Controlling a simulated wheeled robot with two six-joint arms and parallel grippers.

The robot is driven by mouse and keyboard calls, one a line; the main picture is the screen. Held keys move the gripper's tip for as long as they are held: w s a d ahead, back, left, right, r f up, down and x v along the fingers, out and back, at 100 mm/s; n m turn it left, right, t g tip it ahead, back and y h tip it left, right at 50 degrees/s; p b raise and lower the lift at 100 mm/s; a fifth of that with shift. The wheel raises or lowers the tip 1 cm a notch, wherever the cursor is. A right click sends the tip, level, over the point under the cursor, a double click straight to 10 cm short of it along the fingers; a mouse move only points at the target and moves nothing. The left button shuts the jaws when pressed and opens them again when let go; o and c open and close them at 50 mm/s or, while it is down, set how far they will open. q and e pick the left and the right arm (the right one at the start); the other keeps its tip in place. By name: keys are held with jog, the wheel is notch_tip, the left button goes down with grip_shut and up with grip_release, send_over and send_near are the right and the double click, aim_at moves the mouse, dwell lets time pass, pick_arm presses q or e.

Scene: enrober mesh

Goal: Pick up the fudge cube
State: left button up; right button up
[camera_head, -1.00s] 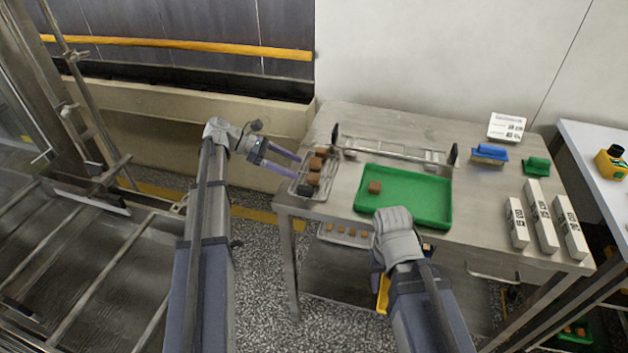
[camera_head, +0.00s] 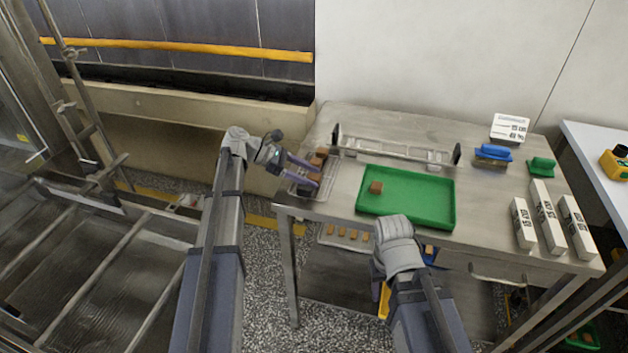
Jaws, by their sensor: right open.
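Several brown fudge cubes (camera_head: 317,161) sit in a small metal tray (camera_head: 301,191) at the left end of the steel table. My left gripper (camera_head: 317,177) reaches in from the left with its two purple fingers spread over this tray. One cube shows between or just beyond the fingertips; I cannot tell whether they touch it. Another single fudge cube (camera_head: 376,188) lies in the green tray (camera_head: 425,205), towards its left end.
A metal rack with upright end plates (camera_head: 395,150) stands behind the green tray. A blue-handled brush (camera_head: 492,153), a green block (camera_head: 541,167), a label card (camera_head: 509,127) and white boxes (camera_head: 547,217) are on the right. A lower tray (camera_head: 345,236) holds small brown pieces.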

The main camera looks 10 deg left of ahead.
aim_at(309, 176)
pick_arm(q)
jog(key=c, duration=0.9)
jog(key=shift+r, duration=0.1)
notch_tip(309, 176, up, 10)
jog(key=p, duration=1)
